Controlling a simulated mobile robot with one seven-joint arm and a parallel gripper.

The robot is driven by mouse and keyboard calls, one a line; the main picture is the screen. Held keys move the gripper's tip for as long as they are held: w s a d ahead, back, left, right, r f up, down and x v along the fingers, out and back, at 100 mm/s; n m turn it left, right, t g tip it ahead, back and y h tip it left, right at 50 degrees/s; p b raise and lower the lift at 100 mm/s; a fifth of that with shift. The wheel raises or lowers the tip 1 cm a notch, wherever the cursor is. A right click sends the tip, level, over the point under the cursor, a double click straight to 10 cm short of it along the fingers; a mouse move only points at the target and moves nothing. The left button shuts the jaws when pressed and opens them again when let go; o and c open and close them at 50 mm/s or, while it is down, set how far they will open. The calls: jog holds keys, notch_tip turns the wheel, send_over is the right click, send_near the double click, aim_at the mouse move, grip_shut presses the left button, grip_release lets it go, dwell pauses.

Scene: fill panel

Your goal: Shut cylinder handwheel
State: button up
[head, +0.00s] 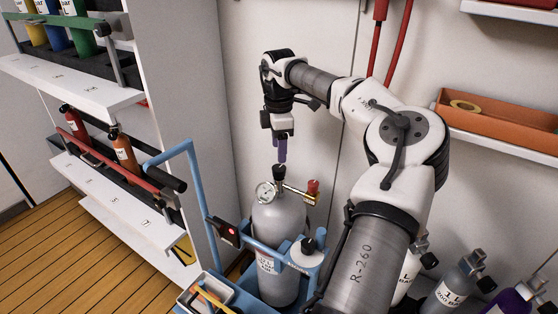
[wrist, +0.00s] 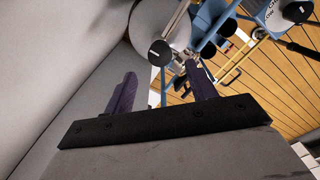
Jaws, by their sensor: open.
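The grey gas cylinder (head: 278,225) stands upright in a blue trolley. Its dark handwheel (head: 279,172) is on top, with a round gauge (head: 265,193) to its left and a brass outlet with a red knob (head: 313,187) to its right. My gripper (head: 281,158) points down just above the handwheel, apart from it. In the wrist view, the black round handwheel (wrist: 160,53) with a white mark lies ahead of the two purple fingertips. My gripper (wrist: 161,72) is open and nothing is between its fingers.
The blue trolley (head: 188,150) has a tall handle at left and a small tray (head: 205,297) in front. An orange bin (head: 490,122) is at right. A wall is close behind.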

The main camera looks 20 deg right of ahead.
aim_at(279, 168)
notch_tip(279, 168, up, 8)
jog(key=shift+f, duration=0.2)
dwell(0.3)
